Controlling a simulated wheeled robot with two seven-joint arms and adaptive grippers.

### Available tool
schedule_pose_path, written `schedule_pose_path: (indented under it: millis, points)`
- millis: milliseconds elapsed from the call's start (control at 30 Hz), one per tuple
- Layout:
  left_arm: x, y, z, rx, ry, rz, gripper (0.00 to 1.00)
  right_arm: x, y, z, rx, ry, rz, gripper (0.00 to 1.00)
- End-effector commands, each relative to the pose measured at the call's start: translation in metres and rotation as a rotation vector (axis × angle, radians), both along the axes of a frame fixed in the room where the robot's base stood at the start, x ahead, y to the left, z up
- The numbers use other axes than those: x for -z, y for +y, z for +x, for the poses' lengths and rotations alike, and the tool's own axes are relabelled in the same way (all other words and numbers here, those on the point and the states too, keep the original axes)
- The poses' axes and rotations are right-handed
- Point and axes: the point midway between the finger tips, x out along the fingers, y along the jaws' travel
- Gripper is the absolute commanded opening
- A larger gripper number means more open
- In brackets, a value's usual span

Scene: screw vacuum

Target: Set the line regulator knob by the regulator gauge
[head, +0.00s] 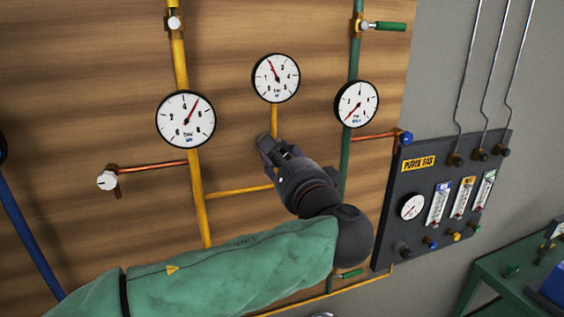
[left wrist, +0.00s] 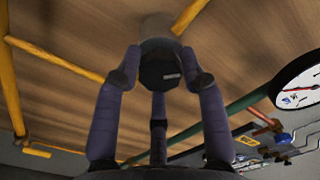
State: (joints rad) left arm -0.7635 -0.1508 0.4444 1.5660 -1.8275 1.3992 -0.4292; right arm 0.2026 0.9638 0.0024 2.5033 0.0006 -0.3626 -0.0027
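The regulator gauge appears to be the middle white dial (head: 276,78), above a short yellow pipe; its red needle points up and slightly left. The line regulator knob (left wrist: 160,68) is dark with a small light mark, on a grey body against the wood panel. My left gripper (head: 270,143) reaches it from below right in the head view and mostly hides it there. In the left wrist view, the gripper's fingers (left wrist: 161,78) stand around the knob, at or very near its sides; I cannot tell whether they press on it. My right gripper is not in view.
A larger dial (head: 186,119) is on the left yellow pipe and another dial (head: 356,104) on the green pipe. A white valve knob (head: 107,180) is at left. A dark purge gas panel (head: 400,240) is at right. A green bench (head: 490,290) is at lower right.

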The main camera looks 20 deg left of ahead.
Motion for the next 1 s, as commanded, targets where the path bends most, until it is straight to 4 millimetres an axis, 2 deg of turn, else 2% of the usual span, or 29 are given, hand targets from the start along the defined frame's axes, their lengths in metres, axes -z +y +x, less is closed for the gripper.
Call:
schedule_pose_path:
  millis: [33,67,500,633,1000]
  points:
    - [0.001,0.000,0.000,0.000,0.001,0.001,0.59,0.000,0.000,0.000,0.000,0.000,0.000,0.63]
    - [0.000,0.000,0.000,0.000,0.001,0.001,0.63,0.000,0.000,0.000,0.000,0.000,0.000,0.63]
    - [0.000,-0.005,-0.006,0.002,-0.001,0.002,0.63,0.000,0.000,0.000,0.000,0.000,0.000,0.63]
    - [-0.001,-0.015,-0.021,0.004,-0.002,0.001,0.63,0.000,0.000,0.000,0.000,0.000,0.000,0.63]
    - [0.000,-0.055,-0.079,0.004,-0.001,0.003,0.63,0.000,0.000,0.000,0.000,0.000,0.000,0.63]
